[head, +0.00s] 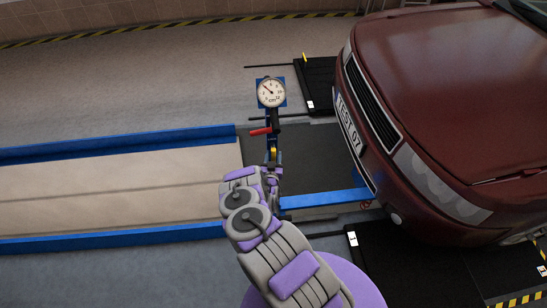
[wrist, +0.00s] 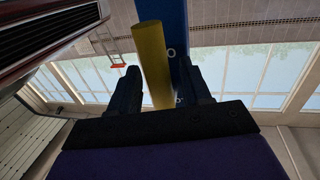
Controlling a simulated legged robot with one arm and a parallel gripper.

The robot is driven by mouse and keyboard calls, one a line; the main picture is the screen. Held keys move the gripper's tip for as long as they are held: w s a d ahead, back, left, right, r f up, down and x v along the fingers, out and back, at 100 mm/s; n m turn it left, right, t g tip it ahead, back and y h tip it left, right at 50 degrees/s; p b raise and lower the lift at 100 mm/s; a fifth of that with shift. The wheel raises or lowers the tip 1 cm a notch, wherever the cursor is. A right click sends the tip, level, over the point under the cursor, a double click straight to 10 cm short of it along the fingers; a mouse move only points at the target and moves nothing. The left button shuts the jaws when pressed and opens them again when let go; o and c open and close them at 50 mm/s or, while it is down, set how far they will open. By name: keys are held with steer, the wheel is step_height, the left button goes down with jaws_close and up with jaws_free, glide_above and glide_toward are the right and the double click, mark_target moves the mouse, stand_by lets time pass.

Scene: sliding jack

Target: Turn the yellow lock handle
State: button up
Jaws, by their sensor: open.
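The yellow lock handle (wrist: 152,62) is a plain yellow bar in the wrist view. It runs down between the two dark fingers of my gripper (wrist: 160,72), which is open. A gap shows at the left finger; the handle is nearer the right finger, and I cannot tell if they touch. A blue post (wrist: 174,20) stands behind it. In the head view the handle (head: 273,154) is a small yellow spot on the jack, just beyond my gripper (head: 273,178); my arm partly hides this area.
A round gauge (head: 271,93) tops the jack, with a red lever (head: 261,131) below it. A dark red car (head: 455,110) stands close on the right. Blue rails (head: 120,142) border the lane. Open floor lies at the far left.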

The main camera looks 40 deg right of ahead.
steer(key=shift+a, duration=0.1)
steer(key=shift+c, duration=0.8)
jaws_close()
